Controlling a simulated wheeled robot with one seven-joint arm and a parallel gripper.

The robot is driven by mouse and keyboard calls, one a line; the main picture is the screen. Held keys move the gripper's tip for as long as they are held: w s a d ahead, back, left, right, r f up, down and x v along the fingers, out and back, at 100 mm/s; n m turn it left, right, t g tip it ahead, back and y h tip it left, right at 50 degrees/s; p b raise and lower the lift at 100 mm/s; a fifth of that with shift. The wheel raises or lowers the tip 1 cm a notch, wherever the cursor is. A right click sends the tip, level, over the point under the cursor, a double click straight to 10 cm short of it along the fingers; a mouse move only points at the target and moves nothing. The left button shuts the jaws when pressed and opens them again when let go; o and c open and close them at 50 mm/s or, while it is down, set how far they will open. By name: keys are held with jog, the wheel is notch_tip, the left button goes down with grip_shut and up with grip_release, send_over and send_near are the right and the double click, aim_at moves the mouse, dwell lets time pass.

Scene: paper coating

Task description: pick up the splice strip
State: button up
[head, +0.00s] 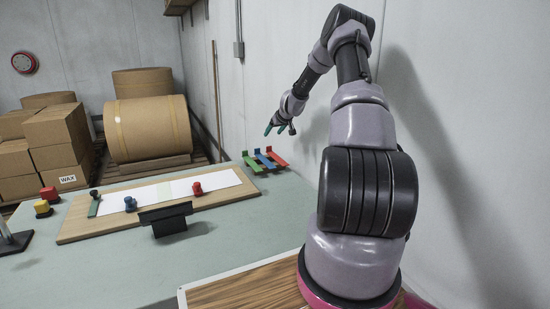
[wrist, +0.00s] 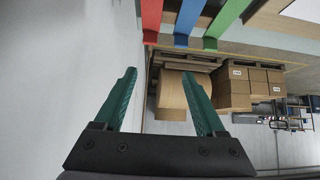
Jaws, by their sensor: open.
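Three coloured strips lie side by side near the back right of the table: green (head: 252,165), blue (head: 265,161) and red (head: 277,159). I cannot tell which is the splice strip. In the wrist view, the red strip (wrist: 152,18), blue strip (wrist: 187,20) and green strip (wrist: 227,18) show at the top edge, partly cut off. My gripper (head: 274,130) is above and apart from the strips, close to the wall. Its green fingers (wrist: 158,73) are spread open with nothing between them.
A wooden board (head: 75,228) with white paper (head: 150,194) and coloured-handled tools lies left of the strips. A black stand (head: 165,214) is in front of it. The wall (head: 300,80) is close behind my arm. Cardboard boxes (head: 58,135) and a large roll (head: 147,128) stand beyond the table.

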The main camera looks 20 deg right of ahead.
aim_at(269, 148)
jog(key=w+f, duration=0.1)
jog(key=f, duration=0.1)
jog(key=w+d+f, duration=0.1)
jog(key=f, duration=0.1)
jog(key=w+d+f, duration=0.1)
jog(key=w+f, duration=0.1)
jog(key=f, duration=0.1)
jog(key=shift+x, duration=2.95)
grip_shut()
